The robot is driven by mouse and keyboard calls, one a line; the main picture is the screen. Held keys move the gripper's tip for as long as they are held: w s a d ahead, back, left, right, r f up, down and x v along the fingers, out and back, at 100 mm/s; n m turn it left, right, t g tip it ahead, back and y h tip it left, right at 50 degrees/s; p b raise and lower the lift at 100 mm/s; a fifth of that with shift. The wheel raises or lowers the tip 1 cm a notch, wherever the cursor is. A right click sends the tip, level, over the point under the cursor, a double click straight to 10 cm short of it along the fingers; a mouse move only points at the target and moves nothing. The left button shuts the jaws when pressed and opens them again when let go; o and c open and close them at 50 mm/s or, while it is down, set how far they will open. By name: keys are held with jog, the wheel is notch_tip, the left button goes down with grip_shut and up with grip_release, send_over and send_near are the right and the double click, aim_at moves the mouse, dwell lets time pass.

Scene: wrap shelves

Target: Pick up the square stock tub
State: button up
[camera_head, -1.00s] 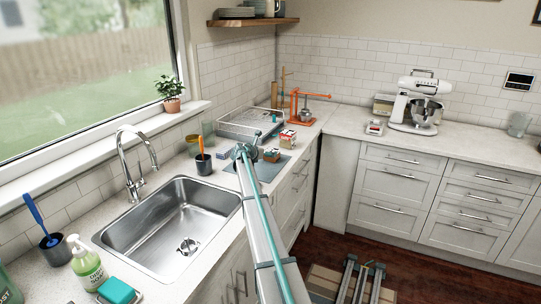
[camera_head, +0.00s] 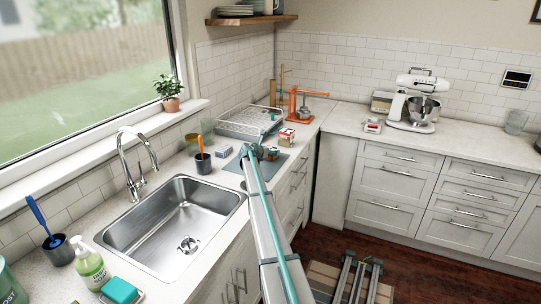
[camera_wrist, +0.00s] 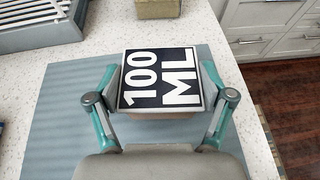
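The square stock tub (camera_wrist: 160,78) shows in the wrist view with a dark label reading "100 ML" on its top. It is upright over a blue-grey mat (camera_wrist: 58,125). My gripper (camera_wrist: 160,72) has its two fingers spread wide, one on each side of the tub. Any gap between the fingers and the tub's sides is very narrow, and contact cannot be made out. In the head view my gripper (camera_head: 252,152) is low over the mat beyond the sink, and my arm hides much of that spot.
A grey wire rack (camera_head: 245,122) stands behind the mat, with a small red-and-white box (camera_head: 286,137) to its right. A dark cup (camera_head: 203,163) stands left of the mat. The sink (camera_head: 175,225) is nearer. The counter edge drops off at the right.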

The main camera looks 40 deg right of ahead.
jog(key=c, duration=0.6)
jog(key=shift+r, duration=0.1)
